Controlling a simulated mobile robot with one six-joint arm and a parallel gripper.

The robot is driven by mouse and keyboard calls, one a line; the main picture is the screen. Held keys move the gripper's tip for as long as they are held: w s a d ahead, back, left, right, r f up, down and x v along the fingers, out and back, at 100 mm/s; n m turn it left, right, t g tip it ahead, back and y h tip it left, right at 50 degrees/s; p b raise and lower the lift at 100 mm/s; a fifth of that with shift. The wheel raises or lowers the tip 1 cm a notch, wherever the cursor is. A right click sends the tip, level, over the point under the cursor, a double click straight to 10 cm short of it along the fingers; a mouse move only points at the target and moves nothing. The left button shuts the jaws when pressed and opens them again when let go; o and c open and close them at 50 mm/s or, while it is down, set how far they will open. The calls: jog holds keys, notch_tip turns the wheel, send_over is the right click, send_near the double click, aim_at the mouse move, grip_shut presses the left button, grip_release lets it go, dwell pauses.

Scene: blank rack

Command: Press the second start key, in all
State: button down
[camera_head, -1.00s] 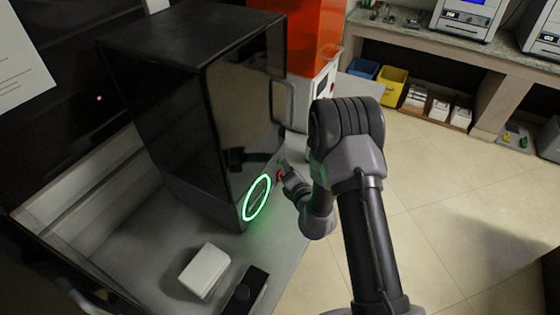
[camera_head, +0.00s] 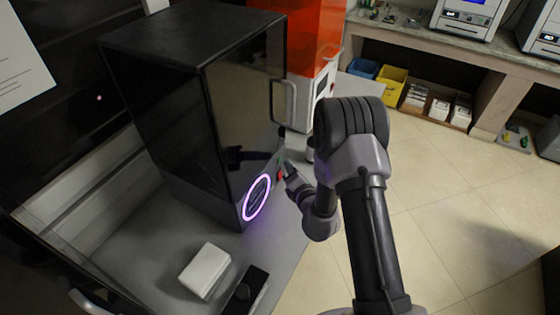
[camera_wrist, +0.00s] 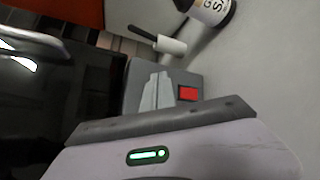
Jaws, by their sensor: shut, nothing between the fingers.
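The black machine (camera_head: 160,110) has a glossy front, and a ring light (camera_head: 257,197) on its lower corner glows purple. A small green key (camera_head: 279,159) and a red key (camera_head: 281,173) show near its lower right front edge. In the wrist view the red key (camera_wrist: 188,93) sits on a grey panel. My gripper (camera_head: 287,171) is shut and empty, close to these keys. In the wrist view its fingers (camera_wrist: 155,92) cover the panel left of the red key, and no green key shows there. I cannot tell whether the fingers touch the panel.
A white box (camera_head: 204,270) and a black block (camera_head: 246,290) lie on the grey bench top left of my arm. An orange-topped machine (camera_head: 312,45) stands behind. A labelled bottle (camera_wrist: 210,10) shows in the wrist view. The tiled floor on the right is open.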

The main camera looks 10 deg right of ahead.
jog(key=shift+d, duration=0.1)
jog(key=s+d, duration=0.1)
jog(key=d, duration=0.1)
jog(key=s+d, duration=0.2)
jog(key=shift+b, duration=0.3)
jog(key=shift+s+f, duration=0.1)
dwell(0.8)
